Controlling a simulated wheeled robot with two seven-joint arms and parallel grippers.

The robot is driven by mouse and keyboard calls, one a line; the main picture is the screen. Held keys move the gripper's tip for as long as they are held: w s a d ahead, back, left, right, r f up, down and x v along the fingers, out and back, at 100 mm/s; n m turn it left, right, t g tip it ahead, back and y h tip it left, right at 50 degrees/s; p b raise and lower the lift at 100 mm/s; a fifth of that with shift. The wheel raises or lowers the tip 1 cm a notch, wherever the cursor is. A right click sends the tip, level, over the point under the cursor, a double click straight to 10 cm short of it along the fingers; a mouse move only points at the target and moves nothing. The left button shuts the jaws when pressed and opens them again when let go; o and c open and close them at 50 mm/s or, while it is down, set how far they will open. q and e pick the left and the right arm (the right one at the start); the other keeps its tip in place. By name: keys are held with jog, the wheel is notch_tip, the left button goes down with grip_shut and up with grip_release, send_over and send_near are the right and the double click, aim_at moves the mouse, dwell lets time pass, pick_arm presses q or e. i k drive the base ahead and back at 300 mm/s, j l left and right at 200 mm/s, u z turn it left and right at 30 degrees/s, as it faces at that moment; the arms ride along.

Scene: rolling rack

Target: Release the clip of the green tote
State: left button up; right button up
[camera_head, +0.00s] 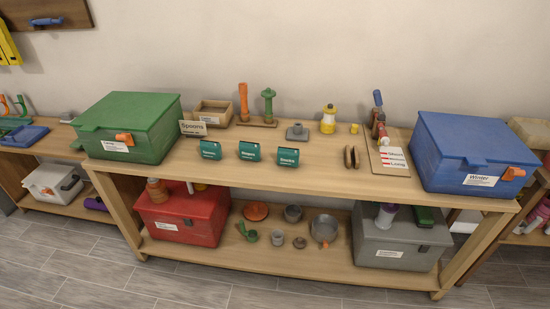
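The green tote (135,126) stands at the left end of the rack's top shelf with its lid down. An orange clip (124,138) sits on the front face of the tote, to the right of a white label. Whether the clip is latched is too small to tell. Neither of my grippers shows in the head view.
A blue tote (468,150) with its own orange clip (513,173) stands at the right end of the top shelf (222,177). Three teal boxes (249,151), a "Spoons" sign (193,128) and a wooden box (213,113) stand between. A red tote (184,217) and a grey tote (400,240) sit below.

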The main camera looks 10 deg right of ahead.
aim_at(127, 138)
jog(key=i+j+u, duration=0.1)
jog(key=u, duration=0.5)
jog(key=i+u, duration=0.3)
jog(key=i, duration=0.5)
jog(key=i+l+u, duration=0.1)
jog(key=i+u, duration=0.25)
jog(key=i, duration=0.5)
